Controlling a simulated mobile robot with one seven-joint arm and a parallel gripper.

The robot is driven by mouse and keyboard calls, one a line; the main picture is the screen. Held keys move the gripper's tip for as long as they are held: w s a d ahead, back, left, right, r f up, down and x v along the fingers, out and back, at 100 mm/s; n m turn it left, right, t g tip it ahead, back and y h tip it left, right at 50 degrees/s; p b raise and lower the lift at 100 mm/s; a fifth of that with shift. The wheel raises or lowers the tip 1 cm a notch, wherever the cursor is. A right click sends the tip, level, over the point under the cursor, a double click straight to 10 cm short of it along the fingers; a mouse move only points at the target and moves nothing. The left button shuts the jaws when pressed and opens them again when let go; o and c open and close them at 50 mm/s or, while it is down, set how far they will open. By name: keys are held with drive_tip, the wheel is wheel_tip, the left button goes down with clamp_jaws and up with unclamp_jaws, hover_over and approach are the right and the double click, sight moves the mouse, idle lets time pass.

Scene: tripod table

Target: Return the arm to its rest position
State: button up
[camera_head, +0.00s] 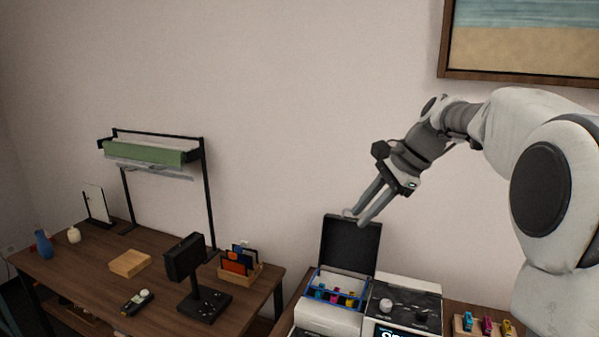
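My gripper (357,217) is at the end of my arm, which reaches in from the right side. It hangs in the air in front of the top of a raised black lid (351,243). The two long grey fingers point down and to the left. A narrow gap shows between them, and I see nothing held there. I cannot tell whether the fingertips touch the lid or only overlap it in this view.
Below the lid is an open white box (327,319) with coloured items inside. A device with a knob (386,305) stands beside it. A wooden desk (75,266) at left holds a black stand (205,302) and a card holder (240,270). A framed picture (525,45) hangs upper right.

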drive_tip(key=s+f+n+t+h, duration=0.1)
drive_tip(key=s+f+n+h, duration=0.2)
drive_tip(key=s+n, duration=0.4)
drive_tip(key=s+d+f+n+t+h, duration=0.1)
drive_tip(key=s+n, duration=0.5)
drive_tip(key=s, duration=1.5)
wheel_tip(320, 180, down, 3)
drive_tip(key=shift+s+r+n+t+h, duration=0.2)
drive_tip(key=shift+n+t+h, duration=0.3)
drive_tip(key=shift+h, duration=0.5)
